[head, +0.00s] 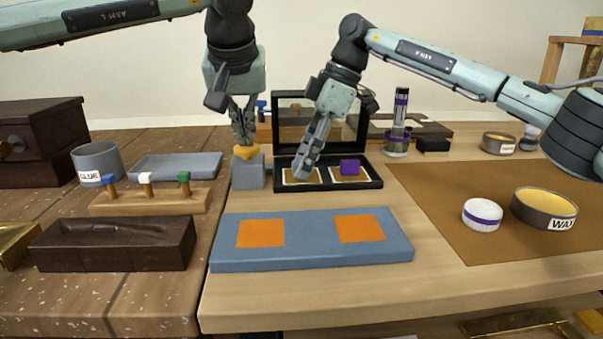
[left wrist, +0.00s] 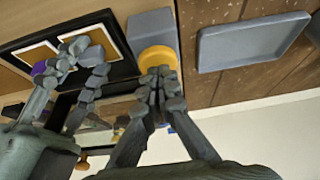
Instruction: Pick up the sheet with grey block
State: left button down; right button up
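The grey block (head: 248,172) has a yellow knob (head: 247,152) on top and stands left of an open black case (head: 372,183). The case holds two white-edged sheets with golden-brown centres, a left sheet (head: 312,181) and a right sheet (head: 337,180). My left gripper (head: 243,142) points down at the yellow knob, its fingertips close together and overlapping it; whether they clamp it is hidden. The grey block also shows in the left wrist view (left wrist: 150,22).
A purple block (head: 350,167) sits on the right sheet. A blue board (head: 312,256) with two orange squares lies in front. A grey tray (head: 177,166), peg rack (head: 150,203) and dark box (head: 115,250) stand left. A wax tin (head: 545,210) and white jar (head: 482,215) are right.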

grip_shut()
dwell(0.3)
notch_tip(320, 180, up, 9)
jog(key=shift+r, duration=0.1)
pick_arm(q)
jog(key=shift+f, duration=0.1)
pick_arm(e)
jog(key=s+a, duration=0.1)
jog(key=s, duration=1.2)
jog(key=shift+r, duration=0.45)
